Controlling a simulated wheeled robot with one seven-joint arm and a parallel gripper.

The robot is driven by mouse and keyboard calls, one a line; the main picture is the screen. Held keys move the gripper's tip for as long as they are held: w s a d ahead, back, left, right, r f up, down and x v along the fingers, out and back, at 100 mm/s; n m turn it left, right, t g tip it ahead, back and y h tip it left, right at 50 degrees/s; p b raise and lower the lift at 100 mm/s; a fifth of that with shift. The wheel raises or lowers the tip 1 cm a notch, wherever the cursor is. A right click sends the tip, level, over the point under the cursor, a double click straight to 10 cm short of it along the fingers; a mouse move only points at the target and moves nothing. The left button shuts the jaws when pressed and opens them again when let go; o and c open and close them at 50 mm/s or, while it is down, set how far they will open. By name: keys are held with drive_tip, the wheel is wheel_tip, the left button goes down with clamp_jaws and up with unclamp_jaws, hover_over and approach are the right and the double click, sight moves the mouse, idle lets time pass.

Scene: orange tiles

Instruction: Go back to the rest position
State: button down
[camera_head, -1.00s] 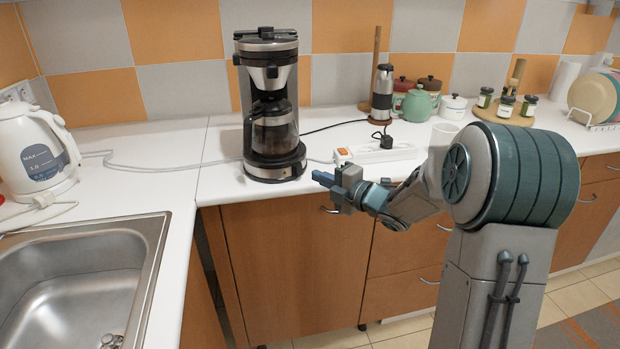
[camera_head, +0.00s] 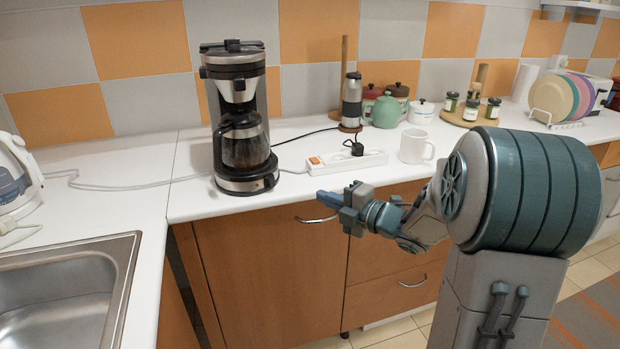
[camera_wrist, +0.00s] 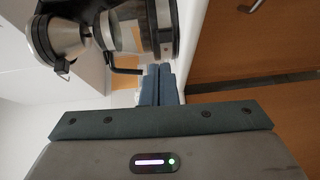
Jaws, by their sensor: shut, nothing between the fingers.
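My gripper (camera_head: 328,198) is in front of the counter's front edge, at about counter height, in the head view. Its blue fingers are together and hold nothing. They also show in the wrist view (camera_wrist: 158,85), pointing towards the coffee maker. The arm is bent and held out to the left from my body. The black and steel coffee maker (camera_head: 236,75) stands upright on the counter, left of and behind the gripper, apart from it. Its glass carafe (camera_head: 245,147) sits on the base. The coffee maker shows sideways in the wrist view (camera_wrist: 62,38).
A power strip (camera_head: 345,161) with a black plug lies on the white counter (camera_head: 190,197). A white mug (camera_head: 415,146), a green teapot (camera_head: 386,111) and jars stand to the right. A steel sink (camera_head: 65,290) and kettle are at left. Drawers (camera_head: 400,275) lie below the gripper.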

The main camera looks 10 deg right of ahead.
drive_tip(key=s+d+r+m+g+h+p, duration=0.1)
drive_tip(key=s+d+r+m+h+p, duration=0.55)
drive_tip(key=m+h, duration=0.8)
drive_tip(key=s+a+m+g+y+p, duration=0.1)
drive_tip(key=s+a+m+g+p, duration=0.2)
drive_tip(key=s+m, duration=0.3)
drive_tip(key=s+a+m+g+y+p, duration=0.2)
drive_tip(key=s+m+g, duration=0.4)
drive_tip(key=s, duration=0.8)
drive_tip(key=shift+s+a+r+p, duration=0.2)
drive_tip(key=shift+s+a+p, duration=0.2)
drive_tip(key=shift+a+p, duration=0.2)
